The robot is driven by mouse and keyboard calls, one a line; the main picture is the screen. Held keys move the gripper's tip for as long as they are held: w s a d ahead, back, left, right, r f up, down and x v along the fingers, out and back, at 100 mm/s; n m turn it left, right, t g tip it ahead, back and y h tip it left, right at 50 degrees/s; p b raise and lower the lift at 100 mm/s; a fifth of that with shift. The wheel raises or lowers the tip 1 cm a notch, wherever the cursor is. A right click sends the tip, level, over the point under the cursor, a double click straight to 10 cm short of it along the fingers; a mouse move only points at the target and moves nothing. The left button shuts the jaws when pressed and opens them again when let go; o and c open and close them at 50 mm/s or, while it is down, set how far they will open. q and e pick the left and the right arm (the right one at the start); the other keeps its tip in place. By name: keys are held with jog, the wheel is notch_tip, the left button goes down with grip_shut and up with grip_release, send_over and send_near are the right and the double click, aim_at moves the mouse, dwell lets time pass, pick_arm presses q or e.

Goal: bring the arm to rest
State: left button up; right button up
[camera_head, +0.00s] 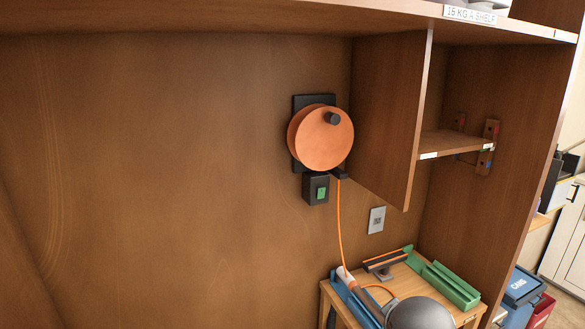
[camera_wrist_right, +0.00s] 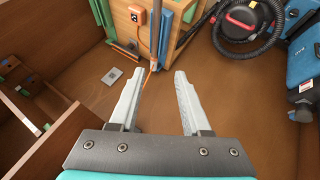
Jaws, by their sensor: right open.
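My right gripper (camera_wrist_right: 156,88) shows in the right wrist view. Its two pale fingers are spread apart and nothing is between them. An orange cord runs along the wooden surface beyond the fingertips. Neither gripper shows in the head view, and my left gripper is in neither view. No water bottle can be made out in either view.
An orange cord reel (camera_head: 325,138) hangs on the wooden wall. Its cord drops to a small wooden table (camera_head: 384,275) with a green tray (camera_head: 450,286). A shelf (camera_head: 455,143) is at right. The wrist view shows a black hose (camera_wrist_right: 276,30) and blue case (camera_wrist_right: 296,65).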

jog(key=s+a+f+m+g+y, duration=0.15)
jog(key=s+f, duration=0.45)
jog(key=s, duration=0.6)
jog(key=s+a+f+m+g+y, duration=0.1)
jog(key=s+f+m+g, duration=0.35)
jog(key=s, duration=0.75)
notch_tip(320, 180, down, 33)
jog(key=s+n+b, duration=0.1)
jog(key=n+b, duration=0.1)
jog(key=b, duration=0.7)
jog(key=s+d+f+b, duration=0.1)
jog(key=s+f+b, duration=0.3)
jog(key=s+f, duration=0.3)
jog(key=s+d+f+b, duration=0.2)
jog(key=s+f+b, duration=0.2)
jog(key=s+f, duration=0.4)
notch_tip(320, 180, down, 8)
jog(key=shift+s+r+g+b, duration=0.2)
jog(key=shift+s+g+b, duration=0.05)
jog(key=shift+g+b, duration=0.15)
